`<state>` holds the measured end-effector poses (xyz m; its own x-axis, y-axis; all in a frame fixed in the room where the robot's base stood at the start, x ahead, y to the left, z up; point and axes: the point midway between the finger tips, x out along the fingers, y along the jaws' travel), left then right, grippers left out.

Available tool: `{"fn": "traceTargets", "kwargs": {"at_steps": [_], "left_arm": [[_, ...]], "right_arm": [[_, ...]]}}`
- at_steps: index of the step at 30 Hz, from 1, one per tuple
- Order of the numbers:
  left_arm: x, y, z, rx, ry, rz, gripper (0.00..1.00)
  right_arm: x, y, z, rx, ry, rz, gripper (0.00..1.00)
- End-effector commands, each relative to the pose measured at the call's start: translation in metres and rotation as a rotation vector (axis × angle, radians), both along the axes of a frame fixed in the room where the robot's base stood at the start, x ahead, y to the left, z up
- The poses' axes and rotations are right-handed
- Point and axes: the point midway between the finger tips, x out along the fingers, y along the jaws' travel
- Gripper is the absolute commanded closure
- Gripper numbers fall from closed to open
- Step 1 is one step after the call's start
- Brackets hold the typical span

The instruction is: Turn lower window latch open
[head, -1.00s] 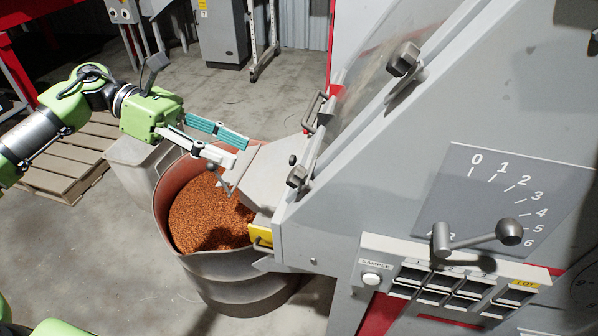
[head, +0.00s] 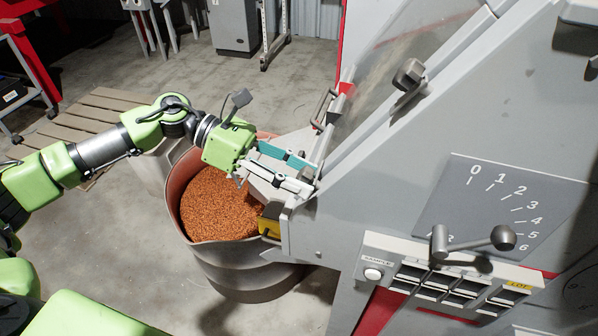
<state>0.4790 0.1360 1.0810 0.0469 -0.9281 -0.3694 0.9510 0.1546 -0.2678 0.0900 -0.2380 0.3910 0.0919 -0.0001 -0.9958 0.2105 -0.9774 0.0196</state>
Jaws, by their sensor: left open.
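The lower window latch (head: 306,173) is a small dark grey knob on the lower edge of the sloped window frame. My left gripper (head: 311,177) reaches in from the left with its jaws apart. Its fingertips are at the latch, one finger on the upper side and one on the lower side, and they partly hide it. I cannot tell whether they touch it. The upper window latch (head: 409,75) is a similar grey knob higher on the frame. The sloped window (head: 400,62) is clear and lies against the grey machine. My right gripper is not in view.
A steel drum (head: 232,264) full of copper-coloured granules stands below my left gripper. A grey bar handle (head: 322,108) is on the window's left edge. A lever (head: 470,242) on a numbered dial (head: 500,205) and a row of switches sit to the right. A pallet (head: 97,112) lies behind.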

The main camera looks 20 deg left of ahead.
Motion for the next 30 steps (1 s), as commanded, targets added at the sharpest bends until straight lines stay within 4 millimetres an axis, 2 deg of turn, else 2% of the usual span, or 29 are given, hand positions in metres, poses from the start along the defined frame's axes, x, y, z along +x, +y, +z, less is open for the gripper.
{"fn": "traceTargets", "kwargs": {"at_steps": [1, 3, 5, 17, 30], "left_arm": [[0.000, 0.000, 0.000, 0.000, 0.000, 0.000, 0.63], [0.000, 0.000, 0.000, 0.000, 0.000, 0.000, 0.82], [0.000, 0.000, 0.000, 0.000, 0.000, 0.000, 0.94], [0.000, 0.001, 0.001, 0.000, 0.039, 0.025, 0.94], [-0.001, 0.000, 0.004, -0.001, 0.324, 0.189, 0.94]], "right_arm": [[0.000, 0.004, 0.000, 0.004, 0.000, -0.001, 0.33], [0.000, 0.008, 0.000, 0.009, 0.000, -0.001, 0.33], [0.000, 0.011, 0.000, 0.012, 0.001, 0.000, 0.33], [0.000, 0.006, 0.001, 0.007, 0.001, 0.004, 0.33], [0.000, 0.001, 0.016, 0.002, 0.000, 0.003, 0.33]]}}
